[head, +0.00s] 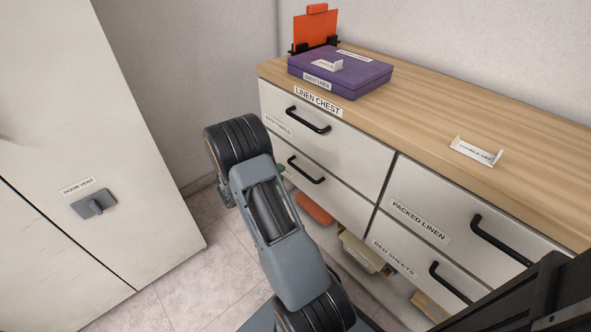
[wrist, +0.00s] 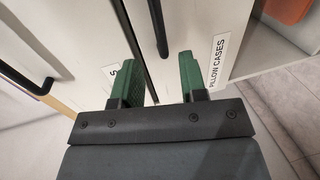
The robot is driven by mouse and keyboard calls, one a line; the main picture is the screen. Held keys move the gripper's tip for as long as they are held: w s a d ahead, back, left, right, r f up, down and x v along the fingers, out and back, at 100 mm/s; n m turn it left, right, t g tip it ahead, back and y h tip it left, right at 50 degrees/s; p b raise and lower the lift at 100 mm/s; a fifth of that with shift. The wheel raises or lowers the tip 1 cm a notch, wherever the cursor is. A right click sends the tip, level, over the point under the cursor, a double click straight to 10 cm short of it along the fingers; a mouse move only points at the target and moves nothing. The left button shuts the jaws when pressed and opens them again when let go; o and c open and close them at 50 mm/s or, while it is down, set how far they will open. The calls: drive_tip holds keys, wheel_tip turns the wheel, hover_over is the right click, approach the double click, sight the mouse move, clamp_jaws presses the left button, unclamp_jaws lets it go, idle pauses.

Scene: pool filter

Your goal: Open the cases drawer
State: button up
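The cases drawer (wrist: 198,25) carries a "PILLOW CASES" label (wrist: 217,60) in the wrist view. In the head view it is the lower left drawer of the linen chest, with its label hidden behind my arm. It looks shut. Its black bar handle (wrist: 158,28) also shows in the head view (head: 306,170). My gripper (wrist: 160,74) has green fingers spread apart, with the end of the handle appearing between them. Neither finger visibly presses on the bar. In the head view only a bit of green finger shows, left of the handle.
The bath towels drawer (head: 330,140) is above, packed linen (head: 428,205) and bed sheets (head: 395,245) drawers to the right. A purple box (head: 350,75) lies on the wooden top. An orange item (head: 313,208) and a beige bin (head: 360,252) sit below the drawers. A tall white cabinet (head: 100,120) stands left.

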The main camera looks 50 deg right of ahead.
sight(295, 166)
drive_tip(key=b+x, duration=0.1)
drive_tip(key=x, duration=0.7)
drive_tip(key=shift+c, duration=0.5)
clamp_jaws()
